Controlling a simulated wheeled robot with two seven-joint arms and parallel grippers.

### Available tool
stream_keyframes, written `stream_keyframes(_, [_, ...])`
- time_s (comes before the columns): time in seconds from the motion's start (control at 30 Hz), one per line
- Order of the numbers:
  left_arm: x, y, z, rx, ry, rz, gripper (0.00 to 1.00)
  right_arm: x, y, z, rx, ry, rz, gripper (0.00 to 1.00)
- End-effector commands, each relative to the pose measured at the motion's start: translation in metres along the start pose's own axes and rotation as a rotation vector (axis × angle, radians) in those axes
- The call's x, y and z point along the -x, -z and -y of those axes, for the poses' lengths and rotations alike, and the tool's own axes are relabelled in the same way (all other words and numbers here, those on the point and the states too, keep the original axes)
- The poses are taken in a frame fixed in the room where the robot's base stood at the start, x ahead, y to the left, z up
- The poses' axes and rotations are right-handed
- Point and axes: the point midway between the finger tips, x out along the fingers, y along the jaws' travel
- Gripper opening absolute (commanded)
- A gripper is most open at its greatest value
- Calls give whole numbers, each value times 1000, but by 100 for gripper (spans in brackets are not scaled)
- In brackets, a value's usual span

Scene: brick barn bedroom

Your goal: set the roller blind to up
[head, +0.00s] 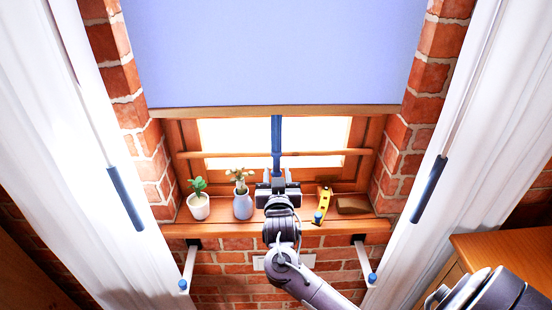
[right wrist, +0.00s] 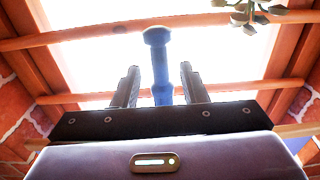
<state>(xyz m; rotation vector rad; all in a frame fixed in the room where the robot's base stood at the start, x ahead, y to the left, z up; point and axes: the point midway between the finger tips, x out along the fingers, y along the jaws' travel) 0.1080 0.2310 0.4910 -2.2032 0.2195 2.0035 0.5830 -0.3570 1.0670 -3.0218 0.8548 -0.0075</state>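The roller blind (head: 275,55) is a lavender-blue sheet with a wooden bottom bar (head: 200,112), lowered over the upper part of the window. A blue pull handle (head: 277,140) hangs from the middle of the bar. My right gripper (head: 277,174) is at the handle's lower end in front of the window. In the right wrist view, its two fingers (right wrist: 160,88) stand apart on either side of the blue handle (right wrist: 158,62), with bright gaps between. The fingers do not appear to touch it. My left gripper is not in view.
The sill (head: 225,229) holds a white-potted plant (head: 199,206), a blue vase (head: 243,205), a yellow object (head: 324,205) and a brown block (head: 353,204). White curtains with blue-ended wands (head: 125,198) (head: 429,189) flank the window. A wooden cabinet (head: 505,250) stands at lower right.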

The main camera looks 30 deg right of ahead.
Motion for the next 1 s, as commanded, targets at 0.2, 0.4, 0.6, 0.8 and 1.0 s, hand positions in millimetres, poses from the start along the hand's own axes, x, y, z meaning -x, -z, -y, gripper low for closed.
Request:
stream_keyframes(0.2, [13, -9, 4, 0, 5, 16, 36, -38, 3, 0, 4, -1, 0, 39])
stream_keyframes(0.4, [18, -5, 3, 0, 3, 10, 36, -59, 0, 0, 3, 1, 1, 39])
stream_keyframes(0.6, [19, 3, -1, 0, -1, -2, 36, -65, -2, 0, 3, 1, 3, 39])
stream_keyframes(0.8, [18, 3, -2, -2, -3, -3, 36, -65, -2, 0, 2, 1, 3, 35])
stream_keyframes(1.0, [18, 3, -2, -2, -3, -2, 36, -65, -2, 0, 2, 1, 3, 9])
